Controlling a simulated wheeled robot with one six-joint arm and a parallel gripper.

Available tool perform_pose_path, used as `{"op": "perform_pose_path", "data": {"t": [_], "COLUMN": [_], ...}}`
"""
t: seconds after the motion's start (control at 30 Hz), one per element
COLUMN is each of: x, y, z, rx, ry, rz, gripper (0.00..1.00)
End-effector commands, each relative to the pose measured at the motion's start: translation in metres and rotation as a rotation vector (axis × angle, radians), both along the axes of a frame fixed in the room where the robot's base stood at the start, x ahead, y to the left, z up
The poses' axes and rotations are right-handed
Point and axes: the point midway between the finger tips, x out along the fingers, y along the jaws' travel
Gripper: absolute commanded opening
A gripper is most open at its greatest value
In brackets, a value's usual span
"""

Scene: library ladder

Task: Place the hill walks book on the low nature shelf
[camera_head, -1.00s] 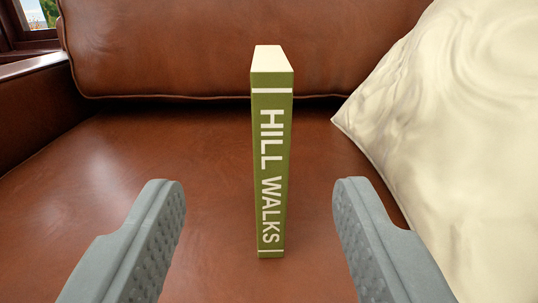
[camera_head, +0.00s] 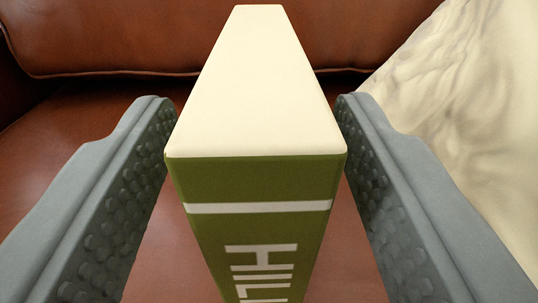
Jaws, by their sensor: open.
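The hill walks book (camera_head: 258,180) stands upright on the brown leather seat, its green spine facing me and its cream top edge showing. Only the upper part of the spine lettering shows; the lower part is out of the frame. My gripper (camera_head: 258,110) is open, with one grey finger on each side of the book's upper part. The right finger is very close to the book, and I cannot tell whether it touches. A narrow gap shows at the left finger. The low nature shelf is not in view.
The leather seat (camera_head: 75,135) lies around the book, with its backrest (camera_head: 130,35) behind. A cream cushion (camera_head: 465,110) leans at the right, behind the right finger. The seat to the left of the book is clear.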

Motion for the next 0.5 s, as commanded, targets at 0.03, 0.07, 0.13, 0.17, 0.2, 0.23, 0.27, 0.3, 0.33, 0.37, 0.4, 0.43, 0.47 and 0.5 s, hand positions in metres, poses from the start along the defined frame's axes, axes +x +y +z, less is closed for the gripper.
{"op": "perform_pose_path", "data": {"t": [0.03, 0.07, 0.13, 0.17, 0.2, 0.23, 0.27, 0.3, 0.33, 0.37, 0.4, 0.43, 0.47, 0.5], "x": [0.008, 0.011, 0.019, 0.022, 0.025, 0.026, 0.028, 0.029, 0.029, 0.029, 0.029, 0.029, 0.029, 0.029], "y": [-0.002, -0.002, -0.002, -0.002, -0.002, -0.002, -0.002, -0.002, -0.002, -0.002, -0.002, -0.002, -0.002, -0.002], "z": [0.001, 0.001, 0.000, 0.000, 0.000, 0.000, 0.000, 0.000, 0.000, 0.000, 0.000, 0.000, 0.000, 0.000], "rx": [0.000, 0.000, 0.000, 0.000, 0.000, 0.000, 0.000, 0.000, 0.000, 0.000, 0.000, 0.000, 0.000, 0.000], "ry": [-0.001, -0.001, -0.001, 0.000, 0.000, 0.001, 0.001, 0.001, 0.001, 0.001, 0.001, 0.001, 0.001, 0.001], "rz": [-0.001, 0.000, 0.000, 0.000, 0.000, 0.000, 0.000, 0.000, 0.000, 0.000, 0.000, 0.000, 0.000, 0.000], "gripper": [0.51, 0.51, 0.51, 0.51, 0.51, 0.51, 0.51, 0.51, 0.51, 0.51, 0.51, 0.51, 0.51, 0.51]}}
